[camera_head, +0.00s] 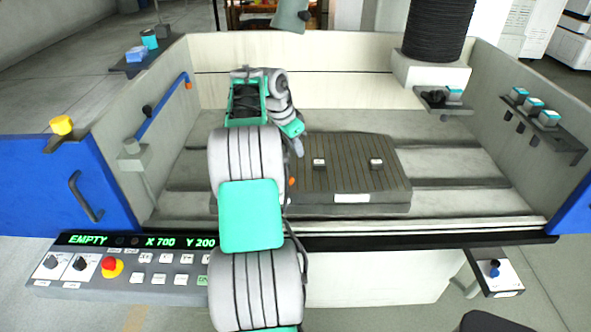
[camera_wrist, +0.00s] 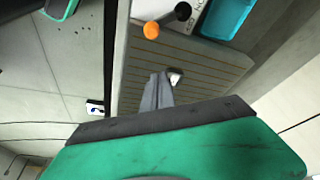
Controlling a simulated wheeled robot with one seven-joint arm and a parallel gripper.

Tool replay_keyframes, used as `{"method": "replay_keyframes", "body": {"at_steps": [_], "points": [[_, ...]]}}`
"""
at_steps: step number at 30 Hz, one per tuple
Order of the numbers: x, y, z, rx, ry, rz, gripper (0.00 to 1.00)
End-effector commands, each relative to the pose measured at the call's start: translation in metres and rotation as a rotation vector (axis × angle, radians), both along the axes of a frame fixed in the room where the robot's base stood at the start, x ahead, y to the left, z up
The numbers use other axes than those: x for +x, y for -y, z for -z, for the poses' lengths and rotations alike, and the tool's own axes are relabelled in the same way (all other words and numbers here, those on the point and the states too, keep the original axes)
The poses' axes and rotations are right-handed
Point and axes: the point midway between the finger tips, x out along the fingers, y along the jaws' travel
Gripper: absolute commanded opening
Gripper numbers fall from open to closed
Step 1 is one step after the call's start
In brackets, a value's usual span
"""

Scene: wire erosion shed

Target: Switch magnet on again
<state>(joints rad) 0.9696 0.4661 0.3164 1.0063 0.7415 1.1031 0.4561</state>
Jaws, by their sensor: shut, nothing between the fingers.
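The magnet is a dark striped plate (camera_head: 345,172) lying in the machine bed, with a white label on its front side. The striped plate also fills the middle of the wrist view (camera_wrist: 205,65). An orange-tipped lever (camera_head: 291,182) shows at its left front, mostly hidden by my arm. In the wrist view the lever (camera_wrist: 152,30) is black with an orange end. My gripper (camera_head: 298,149) is shut and empty over the plate's left part, apart from the lever. Its fingers (camera_wrist: 158,88) point at the plate close to a small white block (camera_wrist: 175,77).
Two small white blocks (camera_head: 376,163) sit on the plate. Tank walls enclose the bed. A control panel (camera_head: 120,265) with a green display reading EMPTY stands at the front left. A black column (camera_head: 437,30) hangs at the back right. The bed right of the plate is clear.

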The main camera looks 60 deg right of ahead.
Motion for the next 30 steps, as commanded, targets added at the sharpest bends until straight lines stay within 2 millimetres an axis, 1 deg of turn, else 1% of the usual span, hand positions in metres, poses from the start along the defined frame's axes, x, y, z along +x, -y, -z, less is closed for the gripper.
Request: {"method": "replay_keyframes", "body": {"at_steps": [2, 5, 17, 18, 21, 24, 30], "points": [[-0.001, 0.001, 0.004, 0.001, -0.001, -0.001, 0.0], [-0.004, 0.004, 0.016, 0.003, -0.002, 0.0, 0.0], [-0.018, 0.027, 0.094, 0.003, -0.001, -0.002, 0.0], [-0.012, 0.022, 0.09, -0.001, 0.001, -0.006, 0.0], [-0.003, 0.006, 0.091, 0.001, 0.0, -0.008, 0.0], [0.003, -0.003, 0.092, 0.0, 0.001, -0.007, 0.0], [0.004, -0.007, 0.095, 0.0, 0.0, -0.003, 0.0]]}}
